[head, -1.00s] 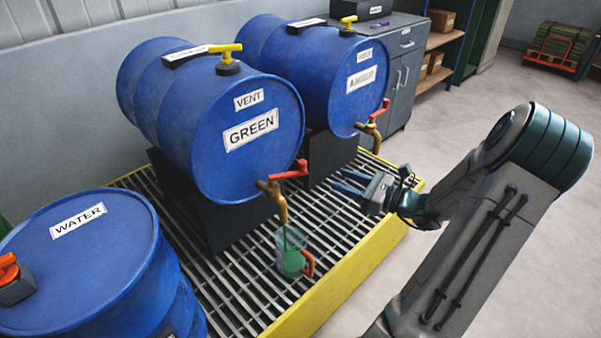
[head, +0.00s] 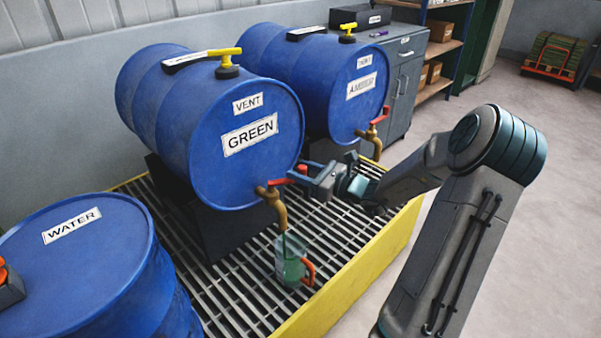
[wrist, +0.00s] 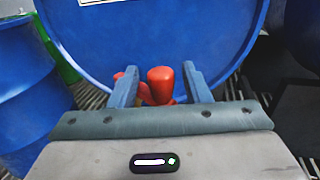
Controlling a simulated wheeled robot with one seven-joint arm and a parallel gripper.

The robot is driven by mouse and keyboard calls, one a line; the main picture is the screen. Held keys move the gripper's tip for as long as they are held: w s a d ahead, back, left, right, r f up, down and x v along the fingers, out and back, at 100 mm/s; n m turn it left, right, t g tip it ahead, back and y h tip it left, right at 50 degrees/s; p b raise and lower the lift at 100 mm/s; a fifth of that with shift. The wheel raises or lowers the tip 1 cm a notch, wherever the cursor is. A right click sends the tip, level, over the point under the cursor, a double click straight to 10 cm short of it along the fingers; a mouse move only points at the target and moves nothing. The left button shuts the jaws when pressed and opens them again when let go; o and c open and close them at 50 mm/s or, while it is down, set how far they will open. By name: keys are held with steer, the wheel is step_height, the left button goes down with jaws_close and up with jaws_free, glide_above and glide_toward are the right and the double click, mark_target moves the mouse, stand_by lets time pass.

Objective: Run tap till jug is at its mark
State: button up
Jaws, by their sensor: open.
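The blue drum labelled GREEN (head: 240,165) lies on its side on a dark stand, with a brass tap (head: 272,203) low on its front. The tap has a red lever (head: 279,182) pointing right toward my gripper. A clear jug (head: 290,258) with an orange-red handle stands on the grating under the spout. Green liquid is in the jug, and a thin green stream falls into it; its mark is too small to make out. My gripper (head: 300,175) is open at the lever. In the wrist view the red lever end (wrist: 161,84) sits between the two blue-grey fingers (wrist: 158,85).
A second blue drum, labelled AMBER (head: 335,80), lies behind with its own red-levered tap (head: 372,130). An upright WATER drum (head: 85,255) stands at front left. The yellow-edged grating (head: 340,285) is under the drums. Floor at right is clear.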

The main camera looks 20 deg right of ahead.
jaws_close()
steer(key=shift+a, duration=0.2)
steer(key=shift+d, duration=0.2)
